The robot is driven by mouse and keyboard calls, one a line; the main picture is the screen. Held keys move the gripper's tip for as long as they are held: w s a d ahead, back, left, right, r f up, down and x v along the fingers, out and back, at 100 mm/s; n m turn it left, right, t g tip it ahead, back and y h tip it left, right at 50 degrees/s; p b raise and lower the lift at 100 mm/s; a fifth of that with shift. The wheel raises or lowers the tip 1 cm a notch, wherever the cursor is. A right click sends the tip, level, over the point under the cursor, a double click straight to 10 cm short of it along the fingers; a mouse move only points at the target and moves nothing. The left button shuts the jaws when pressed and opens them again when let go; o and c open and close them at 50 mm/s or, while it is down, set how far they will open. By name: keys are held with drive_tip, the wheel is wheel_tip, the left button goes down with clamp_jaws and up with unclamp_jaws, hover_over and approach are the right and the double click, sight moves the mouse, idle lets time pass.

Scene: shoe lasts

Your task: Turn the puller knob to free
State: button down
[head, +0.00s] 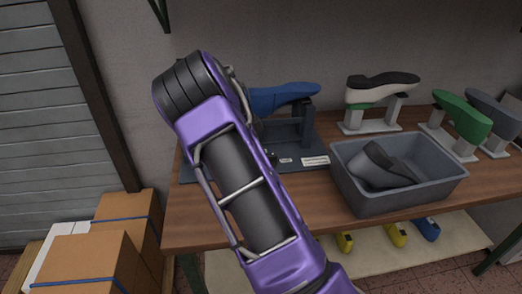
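The puller seems to be the dark stand (289,132) on a dark base plate at the back left of the wooden bench, with a blue last (285,97) on top. Two small labels (314,161) sit at the plate's front edge; their words are too small to read. I cannot make out the puller knob; my purple arm crosses in front of the left part of the stand. My gripper is not visible, and the arm hides whatever lies behind it, so I cannot tell whether it touches the puller.
A grey bin (400,201) holding dark pieces (377,168) stands right of the puller. A black-and-white last (378,90), a green last (462,115) and a grey last (495,112) stand behind it. Cardboard boxes (92,262) are at lower left. A shelf below holds yellow and blue items.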

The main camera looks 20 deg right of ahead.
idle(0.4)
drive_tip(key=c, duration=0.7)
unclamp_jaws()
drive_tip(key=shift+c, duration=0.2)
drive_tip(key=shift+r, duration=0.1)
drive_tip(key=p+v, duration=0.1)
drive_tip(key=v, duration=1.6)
drive_tip(key=shift+p, duration=0.35)
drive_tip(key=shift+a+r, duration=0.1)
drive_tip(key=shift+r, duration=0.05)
